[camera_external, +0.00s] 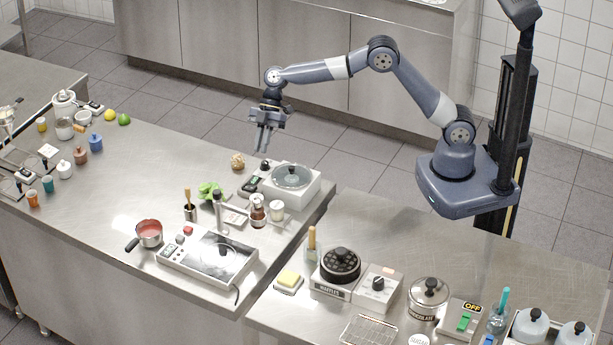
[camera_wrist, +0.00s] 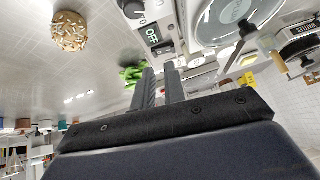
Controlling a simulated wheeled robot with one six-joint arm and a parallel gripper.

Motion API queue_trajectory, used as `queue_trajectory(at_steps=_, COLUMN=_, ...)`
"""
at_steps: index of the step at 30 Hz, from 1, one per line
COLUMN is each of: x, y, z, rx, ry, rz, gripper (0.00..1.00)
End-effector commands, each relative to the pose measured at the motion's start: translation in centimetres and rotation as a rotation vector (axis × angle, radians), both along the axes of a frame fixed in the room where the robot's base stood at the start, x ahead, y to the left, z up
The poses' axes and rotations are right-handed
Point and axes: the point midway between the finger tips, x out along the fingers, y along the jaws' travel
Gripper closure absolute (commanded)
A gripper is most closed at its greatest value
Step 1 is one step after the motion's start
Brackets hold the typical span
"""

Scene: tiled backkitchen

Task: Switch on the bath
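The bath (camera_external: 294,188) is a white box with a round glass lid, at the back right of the left counter. The round lid (camera_wrist: 228,14) is at upper right there. My gripper (camera_external: 262,150) hangs above and behind the bath, pointing down, empty. Its two fingers (camera_wrist: 160,78) stand apart with a narrow gap and touch nothing.
A jar (camera_external: 277,211) and a shaker (camera_external: 258,213) stand in front. A waffle maker (camera_external: 340,265) and another OFF switch box (camera_external: 464,320) are on the right counter. The air around my gripper is clear.

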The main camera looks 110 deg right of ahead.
Motion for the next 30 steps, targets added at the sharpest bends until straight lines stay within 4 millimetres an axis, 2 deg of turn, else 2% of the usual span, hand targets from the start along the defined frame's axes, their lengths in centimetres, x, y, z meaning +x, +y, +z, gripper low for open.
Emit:
queue_trajectory(at_steps=3, x=0.2, y=0.7, z=2.6, rx=0.084, ry=-0.046, rz=-0.009, gripper=0.98)
queue_trajectory(at_steps=6, x=0.2, y=1.0, z=4.1, rx=0.124, ry=-0.065, rz=-0.008, gripper=1.00)
queue_trajectory(at_steps=11, x=0.2, y=1.2, z=4.7, rx=0.139, ry=-0.070, rz=-0.007, gripper=1.00)
queue_trajectory(at_steps=20, x=0.4, y=1.5, z=4.3, rx=0.137, ry=-0.068, rz=-0.007, gripper=1.00)
queue_trajectory(at_steps=25, x=1.3, y=2.8, z=2.8, rx=0.138, ry=-0.065, rz=-0.006, gripper=1.00)
queue_trajectory(at_steps=30, x=2.9, y=5.0, z=0.2, rx=0.138, ry=-0.064, rz=-0.004, gripper=1.00)
